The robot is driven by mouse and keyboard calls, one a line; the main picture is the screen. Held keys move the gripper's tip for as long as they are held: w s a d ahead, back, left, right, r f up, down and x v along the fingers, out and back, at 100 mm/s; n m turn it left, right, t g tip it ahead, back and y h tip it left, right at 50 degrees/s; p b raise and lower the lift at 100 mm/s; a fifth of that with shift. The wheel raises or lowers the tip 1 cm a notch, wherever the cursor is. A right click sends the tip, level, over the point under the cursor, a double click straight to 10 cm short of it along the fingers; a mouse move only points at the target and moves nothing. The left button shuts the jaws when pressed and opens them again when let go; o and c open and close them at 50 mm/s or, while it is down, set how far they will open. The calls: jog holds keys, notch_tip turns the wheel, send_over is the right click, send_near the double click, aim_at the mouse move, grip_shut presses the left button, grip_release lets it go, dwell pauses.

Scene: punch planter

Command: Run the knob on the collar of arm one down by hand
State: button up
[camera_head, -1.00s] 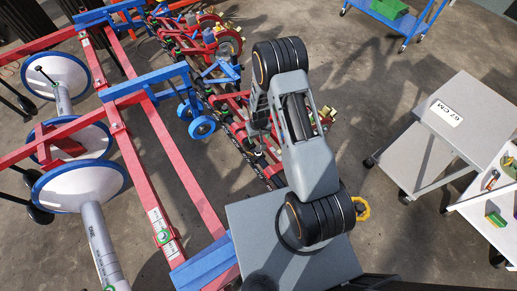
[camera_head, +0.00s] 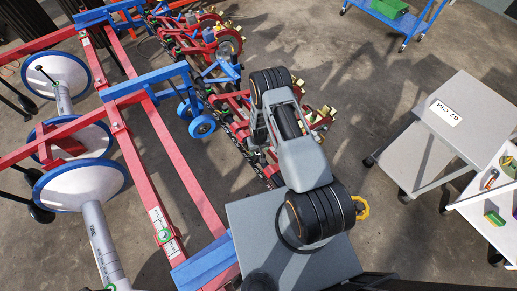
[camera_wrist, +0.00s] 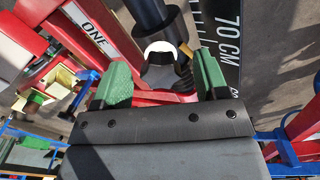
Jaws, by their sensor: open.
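In the wrist view a dark lobed knob (camera_wrist: 166,72) stands at the base of a black upright post (camera_wrist: 147,14), with a pale ring edge behind it. A red arm (camera_wrist: 72,22) beside it carries a white label reading ONE (camera_wrist: 95,36). My gripper (camera_wrist: 165,62) is open, one green pad on each side of the knob with a visible gap to both. The knob appears between the pads and not gripped; its exact depth between them is unclear. In the head view my own arm reaches over the red planter row (camera_head: 238,108) and hides the knob.
A dark strip marked 70 CM (camera_wrist: 228,40) lies right of the knob. In the head view, red and blue frame beams (camera_head: 165,150) are at left. A grey cart marked 67 CM (camera_head: 480,115) stands at right, with open floor (camera_head: 390,60) between.

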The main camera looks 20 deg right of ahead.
jog(key=shift+c, duration=0.2)
jog(key=c, duration=0.9)
jog(key=shift+o, duration=0.2)
jog(key=shift+f+m+b, duration=0.3)
jog(key=shift+m+b, duration=0.1)
jog(key=shift+b, duration=0.55)
jog(key=shift+m+b, duration=0.5)
jog(key=shift+b, duration=0.1)
jog(key=shift+r+m+b, duration=0.25)
jog(key=shift+m+b, duration=0.35)
jog(key=shift+m, duration=0.3)
jog(key=o, duration=0.9)
